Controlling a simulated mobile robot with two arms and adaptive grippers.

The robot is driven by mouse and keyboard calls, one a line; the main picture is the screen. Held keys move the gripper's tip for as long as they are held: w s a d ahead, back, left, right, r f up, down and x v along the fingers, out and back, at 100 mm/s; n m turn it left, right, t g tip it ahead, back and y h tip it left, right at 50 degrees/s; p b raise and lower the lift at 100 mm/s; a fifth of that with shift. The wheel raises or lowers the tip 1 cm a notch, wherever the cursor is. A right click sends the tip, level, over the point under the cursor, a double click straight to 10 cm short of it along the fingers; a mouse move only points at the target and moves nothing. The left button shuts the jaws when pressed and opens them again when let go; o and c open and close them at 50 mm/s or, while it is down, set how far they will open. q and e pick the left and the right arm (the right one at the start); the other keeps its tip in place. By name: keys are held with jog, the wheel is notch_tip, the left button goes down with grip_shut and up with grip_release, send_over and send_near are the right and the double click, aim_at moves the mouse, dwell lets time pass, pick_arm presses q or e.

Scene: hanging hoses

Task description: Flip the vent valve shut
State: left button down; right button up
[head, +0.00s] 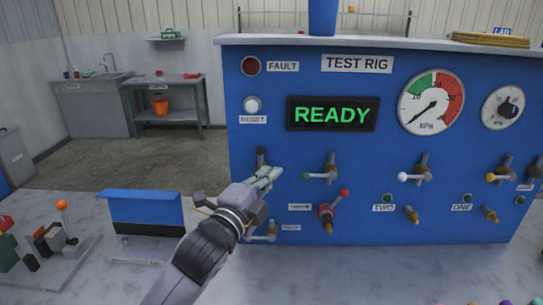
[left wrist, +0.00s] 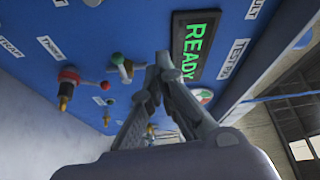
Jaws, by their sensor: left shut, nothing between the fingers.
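The blue test rig panel (head: 400,225) carries a row of small valves. A dark-knobbed valve (head: 261,156) at the left end is partly hidden behind my left gripper. A green-knobbed valve (head: 308,175) has its lever pointing left and also shows in the left wrist view (left wrist: 117,59). A red-knobbed valve (head: 327,212) below it has its lever tilted up to the right. I cannot read a vent label, so which valve is the vent is unclear. My left gripper (head: 277,172) is shut and empty, between the dark-knobbed and green-knobbed valves. Contact is unclear. My right gripper is out of view.
White-knobbed (head: 416,175) and yellow-knobbed (head: 502,174) valves sit further right. A lit READY display (head: 333,114) and a gauge (head: 431,102) are above. A brass valve (head: 267,232) is below my gripper.

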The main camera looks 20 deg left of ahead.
aim_at(260, 162)
pick_arm(q)
jog(key=w+d+r+p, duration=0.1)
jog(key=w+d+p, duration=0.15)
jog(key=w, duration=0.75)
jog(key=a, duration=0.1)
jog(key=s+a+p, duration=0.1)
jog(key=a, duration=0.1)
jog(key=a+f, duration=0.1)
jog(key=a, duration=0.1)
jog(key=shift+s+p, duration=0.15)
jog(key=shift+p, duration=0.15)
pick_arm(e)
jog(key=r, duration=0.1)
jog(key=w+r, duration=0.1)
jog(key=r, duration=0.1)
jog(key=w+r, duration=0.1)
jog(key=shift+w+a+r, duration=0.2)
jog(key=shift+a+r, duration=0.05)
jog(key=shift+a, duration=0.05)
pick_arm(q)
jog(key=shift+d, duration=0.1)
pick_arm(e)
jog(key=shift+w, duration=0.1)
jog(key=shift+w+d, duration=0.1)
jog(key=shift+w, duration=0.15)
